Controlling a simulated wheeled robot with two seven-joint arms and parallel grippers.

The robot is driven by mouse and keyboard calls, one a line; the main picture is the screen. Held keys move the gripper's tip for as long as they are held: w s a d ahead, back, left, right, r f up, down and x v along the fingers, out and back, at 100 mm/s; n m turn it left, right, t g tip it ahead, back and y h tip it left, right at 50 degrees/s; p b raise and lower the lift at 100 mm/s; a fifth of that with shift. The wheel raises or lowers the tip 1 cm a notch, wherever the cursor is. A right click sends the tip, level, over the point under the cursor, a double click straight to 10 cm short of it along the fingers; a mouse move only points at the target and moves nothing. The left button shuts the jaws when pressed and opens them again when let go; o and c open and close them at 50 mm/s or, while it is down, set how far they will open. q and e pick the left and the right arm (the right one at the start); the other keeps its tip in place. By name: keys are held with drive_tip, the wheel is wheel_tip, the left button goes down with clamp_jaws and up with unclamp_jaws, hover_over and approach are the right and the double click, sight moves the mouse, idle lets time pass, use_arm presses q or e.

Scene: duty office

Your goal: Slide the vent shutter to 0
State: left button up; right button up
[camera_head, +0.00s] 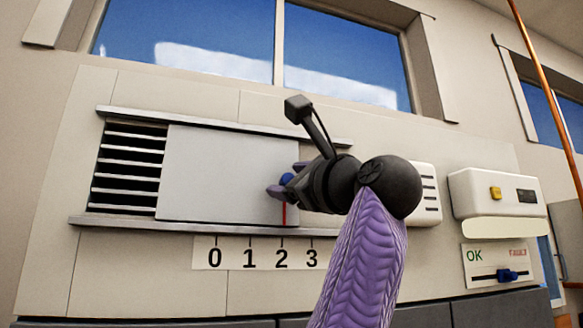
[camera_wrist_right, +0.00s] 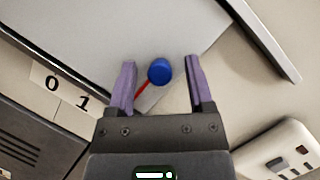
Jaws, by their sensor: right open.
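The vent shutter (camera_head: 220,172) is a pale flat panel between two rails on the wall, with open slats (camera_head: 128,165) showing to its left. Its blue knob (camera_head: 287,179) is at the panel's right edge, and a red pointer (camera_head: 284,214) below it stands at 2 on the scale (camera_head: 262,254) marked 0 to 3. My right gripper (camera_head: 285,179) is at the knob. In the right wrist view the blue knob (camera_wrist_right: 160,72) lies between the two purple fingers of my open gripper (camera_wrist_right: 160,82), with gaps on both sides. My left gripper is not in view.
A lower rail (camera_head: 150,223) and an upper rail (camera_head: 170,117) border the shutter. To the right are a white box with a yellow button (camera_head: 495,193) and an OK/FAULT slider panel (camera_head: 495,262). Dark cabinets run along the bottom.

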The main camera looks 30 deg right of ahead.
drive_tip(key=shift+s, duration=0.1)
drive_tip(key=shift+c, duration=0.7)
clamp_jaws()
drive_tip(key=shift+f, duration=0.1)
idle(0.4)
